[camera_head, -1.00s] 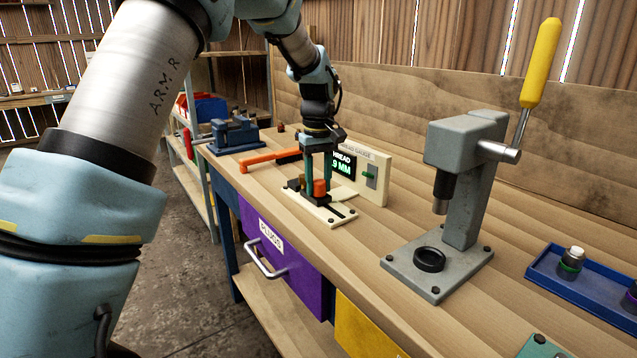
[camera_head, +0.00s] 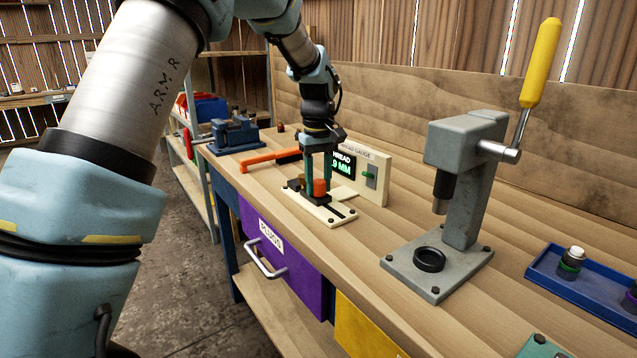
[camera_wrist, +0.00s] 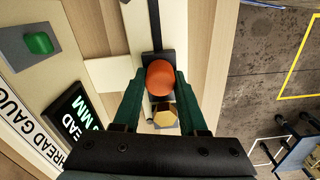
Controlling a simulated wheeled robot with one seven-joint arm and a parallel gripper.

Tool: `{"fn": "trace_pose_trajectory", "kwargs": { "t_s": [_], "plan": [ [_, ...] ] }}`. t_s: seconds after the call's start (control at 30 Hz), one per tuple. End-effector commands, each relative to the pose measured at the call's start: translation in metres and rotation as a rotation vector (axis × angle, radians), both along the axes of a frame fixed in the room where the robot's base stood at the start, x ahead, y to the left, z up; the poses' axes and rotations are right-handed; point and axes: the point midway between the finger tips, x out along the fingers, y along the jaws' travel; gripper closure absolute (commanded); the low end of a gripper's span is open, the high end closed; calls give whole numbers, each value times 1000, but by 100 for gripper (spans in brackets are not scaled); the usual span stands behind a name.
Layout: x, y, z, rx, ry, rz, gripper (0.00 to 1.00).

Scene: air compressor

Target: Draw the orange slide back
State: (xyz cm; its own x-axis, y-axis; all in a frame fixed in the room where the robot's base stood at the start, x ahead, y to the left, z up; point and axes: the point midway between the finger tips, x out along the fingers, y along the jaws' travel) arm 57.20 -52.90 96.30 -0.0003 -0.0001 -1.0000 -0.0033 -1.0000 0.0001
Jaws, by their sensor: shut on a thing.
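The orange slide knob (camera_head: 320,187) stands upright on the cream base plate (camera_head: 338,214) of the thread gauge. In the wrist view the orange knob (camera_wrist: 160,78) is between the green fingertips, on a dark carriage in the slot. My gripper (camera_head: 318,180) points down over the base plate and is shut on the knob; it also shows in the wrist view (camera_wrist: 159,80). A brass hex piece (camera_wrist: 166,116) sits just beside the knob, nearer the palm.
An orange bar handle (camera_head: 268,158) lies left of the gauge. A grey press (camera_head: 465,180) with a yellow lever stands to the right. A blue vise (camera_head: 235,133) is at the far left end of the bench. A blue tray (camera_head: 590,292) is at right.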

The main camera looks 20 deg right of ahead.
Motion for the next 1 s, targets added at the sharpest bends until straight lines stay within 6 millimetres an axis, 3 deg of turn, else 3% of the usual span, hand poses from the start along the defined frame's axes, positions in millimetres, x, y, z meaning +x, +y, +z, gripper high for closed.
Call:
{"fn": "trace_pose_trajectory", "kwargs": {
  "t_s": [0.37,0.67,0.93,0.97,1.0],
  "plan": [
    [-2,0,0,1,0,0,100],
    [-41,-8,0,1,0,-1,100],
    [-44,-9,0,1,4,0,100],
    [-44,-9,0,1,4,0,55],
    [-44,-9,0,1,4,0,51]
  ]
}}
